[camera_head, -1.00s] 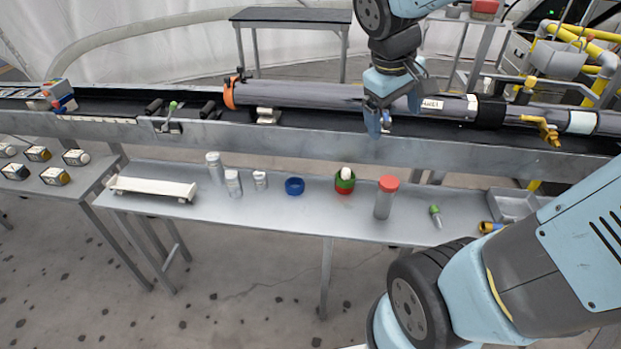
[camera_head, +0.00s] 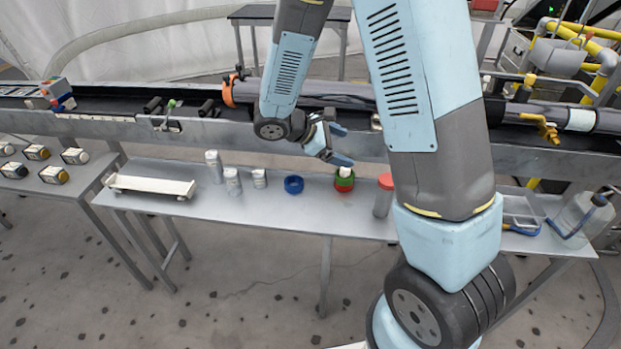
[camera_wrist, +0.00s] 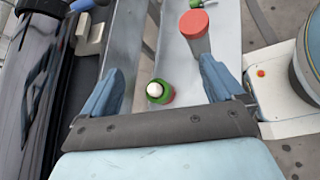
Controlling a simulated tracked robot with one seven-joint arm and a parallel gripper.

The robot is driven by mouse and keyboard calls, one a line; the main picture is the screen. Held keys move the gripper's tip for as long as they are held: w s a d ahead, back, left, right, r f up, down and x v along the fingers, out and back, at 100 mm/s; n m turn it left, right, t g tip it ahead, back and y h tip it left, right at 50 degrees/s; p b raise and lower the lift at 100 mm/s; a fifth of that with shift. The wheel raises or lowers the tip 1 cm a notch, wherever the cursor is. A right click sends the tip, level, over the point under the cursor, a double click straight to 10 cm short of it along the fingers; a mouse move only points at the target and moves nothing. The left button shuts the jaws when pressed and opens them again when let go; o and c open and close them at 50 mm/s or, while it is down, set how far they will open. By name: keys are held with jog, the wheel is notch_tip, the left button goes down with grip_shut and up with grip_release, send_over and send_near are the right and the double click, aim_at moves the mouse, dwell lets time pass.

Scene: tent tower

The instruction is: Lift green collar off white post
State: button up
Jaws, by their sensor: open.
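The green collar (camera_head: 344,180) sits around the white post (camera_head: 346,171) on the metal bench, with a red part (camera_head: 343,188) below it. In the wrist view the collar (camera_wrist: 153,98) rings the round white top of the post (camera_wrist: 155,88). My gripper (camera_head: 341,146) is open and empty, above and slightly left of the collar in the head view. In the wrist view its two fingers (camera_wrist: 163,82) stand wide apart, with the collar and post showing between them, lower down. My arm hides part of the bench to the right.
A grey cylinder with a red cap (camera_head: 383,196) stands right of the collar; its red cap (camera_wrist: 194,24) also shows in the wrist view. A blue ring (camera_head: 293,185) and white jars (camera_head: 232,181) stand to the left. The conveyor rail (camera_head: 220,134) runs behind the bench.

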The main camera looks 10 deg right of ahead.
aim_at(341, 175)
jog(key=w+a+f+n+t+h, duration=0.1)
jog(key=w+a+f+n+t, duration=0.2)
jog(key=f, duration=0.4)
jog(key=a+f+n+t, duration=0.1)
jog(key=a+f+n, duration=0.3)
jog(key=f, duration=0.2)
jog(key=x, duration=1.4)
jog(key=shift+w+d+r, duration=0.1)
jog(key=shift+w+d, duration=0.05)
